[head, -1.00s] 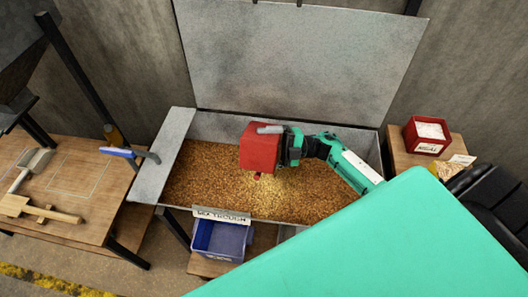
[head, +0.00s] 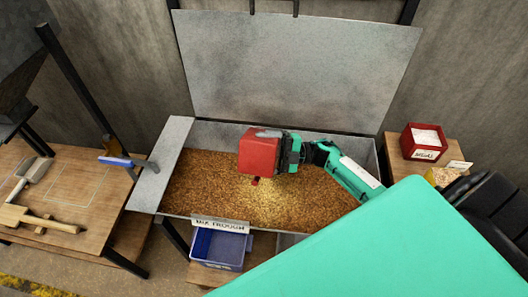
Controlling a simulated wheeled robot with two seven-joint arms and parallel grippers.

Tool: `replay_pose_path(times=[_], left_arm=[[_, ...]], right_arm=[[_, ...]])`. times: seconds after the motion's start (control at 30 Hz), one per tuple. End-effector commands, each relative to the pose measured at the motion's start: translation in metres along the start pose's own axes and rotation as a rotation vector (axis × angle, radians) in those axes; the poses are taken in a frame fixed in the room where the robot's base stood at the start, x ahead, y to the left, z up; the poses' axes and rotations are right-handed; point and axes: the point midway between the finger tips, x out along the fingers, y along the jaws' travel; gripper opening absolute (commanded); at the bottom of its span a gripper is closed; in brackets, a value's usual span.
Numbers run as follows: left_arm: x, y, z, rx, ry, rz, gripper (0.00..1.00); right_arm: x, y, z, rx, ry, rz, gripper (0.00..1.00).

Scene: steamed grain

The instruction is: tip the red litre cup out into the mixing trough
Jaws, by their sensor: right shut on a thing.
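The red litre cup (head: 259,153) is over the middle of the mixing trough (head: 215,134). It is tilted over, and its inside cannot be seen. My right gripper (head: 283,151) comes in from the right and is shut on the cup. The trough holds brown grain, with a paler yellowish patch (head: 253,197) just below the cup. A small dark red bit shows under the cup's lower edge. My left gripper is not in view.
The trough's grey lid (head: 295,70) stands open behind. A blue crate (head: 219,250) sits below the front edge. At left a wooden table (head: 75,220) holds a scoop and a mallet. At right a red box (head: 423,142) of white stuff stands on a side table.

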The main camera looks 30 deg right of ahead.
Motion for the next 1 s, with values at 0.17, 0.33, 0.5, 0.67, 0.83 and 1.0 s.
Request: replay_pose_path(times=[0.17, 0.33, 0.5, 0.67, 0.83, 1.0], left_arm=[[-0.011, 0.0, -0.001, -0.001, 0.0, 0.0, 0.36], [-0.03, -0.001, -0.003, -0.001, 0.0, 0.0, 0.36], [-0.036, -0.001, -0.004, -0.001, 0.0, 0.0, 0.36], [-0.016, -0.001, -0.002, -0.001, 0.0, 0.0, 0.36], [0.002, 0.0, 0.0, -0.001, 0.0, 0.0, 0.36], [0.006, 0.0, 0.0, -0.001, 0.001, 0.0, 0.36]], right_arm=[[0.003, 0.013, -0.006, -0.001, 0.0, 0.0, 0.3], [0.008, 0.035, -0.018, -0.001, 0.001, -0.001, 0.3], [0.01, 0.045, -0.023, -0.004, 0.0, -0.002, 0.3], [0.009, 0.043, -0.022, -0.187, 0.003, -0.08, 0.3], [0.009, 0.047, -0.025, -0.511, 0.003, -0.213, 0.3], [0.011, 0.052, -0.027, -0.651, 0.001, -0.269, 0.3]])
